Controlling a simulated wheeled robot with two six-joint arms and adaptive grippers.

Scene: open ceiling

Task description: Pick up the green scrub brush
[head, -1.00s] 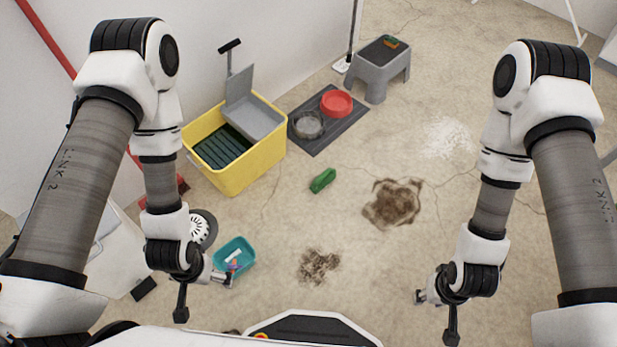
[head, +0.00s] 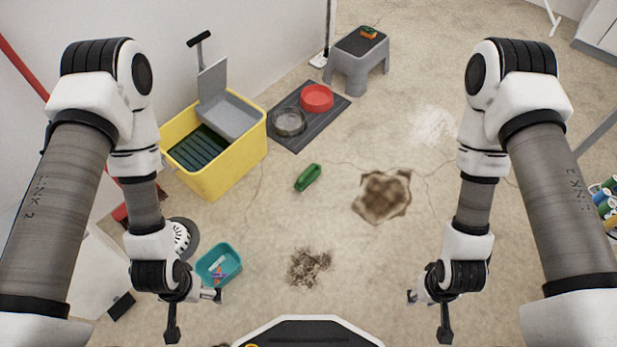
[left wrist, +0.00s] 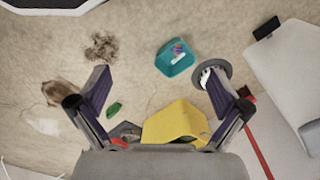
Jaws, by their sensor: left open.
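The green scrub brush (head: 308,177) lies on the concrete floor in the middle of the head view, between the yellow bucket and a brown stain. It also shows small in the left wrist view (left wrist: 113,110), beside the left-hand finger. My left gripper (head: 216,296) is by the teal bin, well short of the brush and apart from it. In the left wrist view its two fingers are spread wide with nothing between them (left wrist: 158,82). My right gripper (head: 411,296) hangs over bare floor at the lower right, away from the brush; its fingers are too small to read.
A yellow mop bucket (head: 218,180) and a dark mat (head: 293,137) with two bowls stand behind the brush. A grey stool (head: 350,65) holds a sponge. A teal bin (head: 232,270) is by my left gripper. Floor around the brush is clear apart from stains.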

